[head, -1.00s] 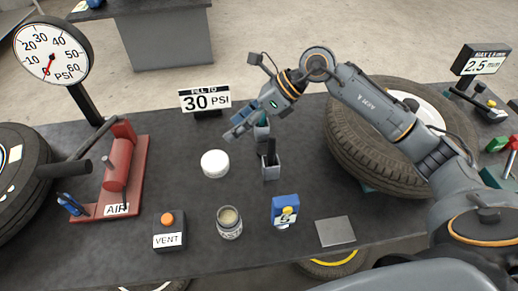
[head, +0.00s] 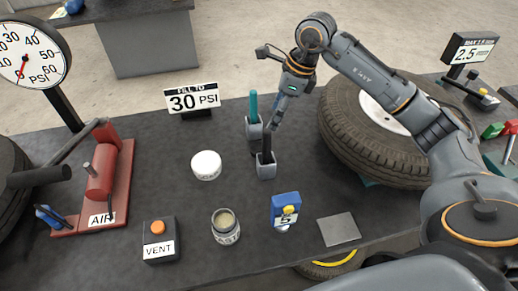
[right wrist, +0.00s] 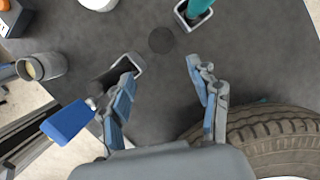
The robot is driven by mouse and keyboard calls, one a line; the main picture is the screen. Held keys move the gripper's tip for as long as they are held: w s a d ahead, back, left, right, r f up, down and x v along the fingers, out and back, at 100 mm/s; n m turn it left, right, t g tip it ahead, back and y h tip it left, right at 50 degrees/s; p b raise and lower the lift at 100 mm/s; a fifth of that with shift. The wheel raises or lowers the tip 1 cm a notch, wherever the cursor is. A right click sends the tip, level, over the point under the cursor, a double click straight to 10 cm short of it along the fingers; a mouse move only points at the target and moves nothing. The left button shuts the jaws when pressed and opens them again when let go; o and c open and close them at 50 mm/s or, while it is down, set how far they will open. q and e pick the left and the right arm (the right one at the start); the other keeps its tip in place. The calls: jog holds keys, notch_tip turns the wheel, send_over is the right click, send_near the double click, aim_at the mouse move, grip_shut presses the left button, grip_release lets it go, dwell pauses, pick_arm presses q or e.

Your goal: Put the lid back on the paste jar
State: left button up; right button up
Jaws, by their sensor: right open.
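The white round lid (head: 206,165) lies on the dark bench, apart from the jar. Part of it shows at the top edge of the right wrist view (right wrist: 98,4). The paste jar (head: 226,226) stands upright and uncovered nearer the front edge, with beige paste showing. It also shows at the left of the right wrist view (right wrist: 40,68). My right gripper (head: 270,128) points down by the two grey holders, right of and behind the lid. In the right wrist view its fingers (right wrist: 165,82) are apart with nothing between them. My left gripper is not in view.
A grey holder with a dark item (head: 266,168) and one with a teal handle (head: 253,128) stand close to the gripper. A blue "5" item (head: 285,210), VENT box (head: 159,240) and tyre (head: 375,140) surround the area. Bare bench lies around the lid.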

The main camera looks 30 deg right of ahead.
jog(key=p, duration=0.1)
send_over(259, 148)
jog(key=s+d, duration=0.2)
jog(key=x, duration=0.2)
jog(key=d+x, duration=0.1)
jog(key=x, duration=0.2)
jog(key=s+x, duration=0.1)
jog(key=x, duration=0.2)
jog(key=shift+d+f, duration=0.15)
jog(key=shift+f, duration=0.05)
jog(key=p+x, duration=0.2)
jog(key=x, duration=0.2)
jog(key=shift+w+f, duration=0.1)
jog(key=shift+f, duration=0.2)
jog(key=shift+w+f, duration=0.1)
jog(key=shift+f, duration=0.25)
jog(key=c, duration=0.5)
